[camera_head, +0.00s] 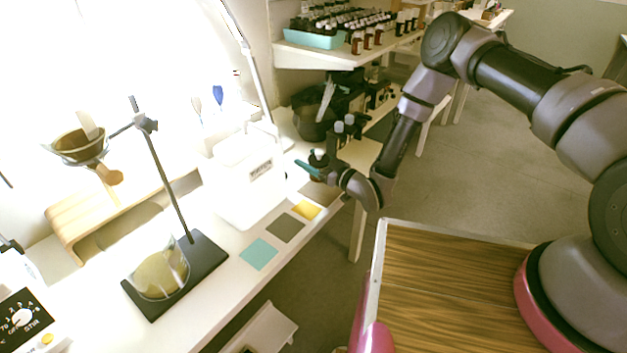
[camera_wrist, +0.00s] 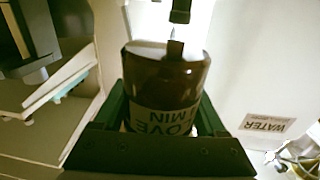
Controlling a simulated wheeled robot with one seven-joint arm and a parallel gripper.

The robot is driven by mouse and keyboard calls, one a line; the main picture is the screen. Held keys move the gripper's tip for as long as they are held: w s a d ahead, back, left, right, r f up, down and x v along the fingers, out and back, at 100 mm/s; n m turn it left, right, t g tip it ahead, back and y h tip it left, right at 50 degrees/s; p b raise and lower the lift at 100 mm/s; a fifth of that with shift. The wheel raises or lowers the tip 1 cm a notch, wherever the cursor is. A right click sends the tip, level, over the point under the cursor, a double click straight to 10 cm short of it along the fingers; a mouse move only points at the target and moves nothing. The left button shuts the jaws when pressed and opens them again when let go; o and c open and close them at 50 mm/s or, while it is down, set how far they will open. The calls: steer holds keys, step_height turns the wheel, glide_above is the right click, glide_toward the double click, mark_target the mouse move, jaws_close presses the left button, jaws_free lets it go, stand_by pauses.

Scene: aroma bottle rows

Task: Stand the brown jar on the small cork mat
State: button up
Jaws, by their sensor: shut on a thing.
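My gripper (camera_head: 312,172) is shut on a brown jar (camera_wrist: 165,85), with a finger on either side of it in the wrist view. The jar's pale label shows upside-down letters, partly hidden by the gripper. In the head view the jar (camera_head: 318,158) is small and dark, held above the bench's right edge. Three small square mats lie in a row on the bench below and left of the gripper: a yellow-tan one (camera_head: 306,210) nearest it, an olive-grey one (camera_head: 285,229) and a teal one (camera_head: 258,254). The yellow-tan one looks most like cork. All three are bare.
A white box-shaped device (camera_head: 248,185) stands left of the gripper. A stand with a dark base (camera_head: 205,255) and a beaker (camera_head: 162,273) is farther left. A shelf (camera_head: 325,56) with many bottles is above.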

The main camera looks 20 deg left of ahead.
steer(key=shift+f, duration=2.9)
steer(key=shift+f, duration=0.1)
steer(key=o, duration=1.6)
steer(key=v, duration=1.2)
steer(key=shift+w, duration=0.15)
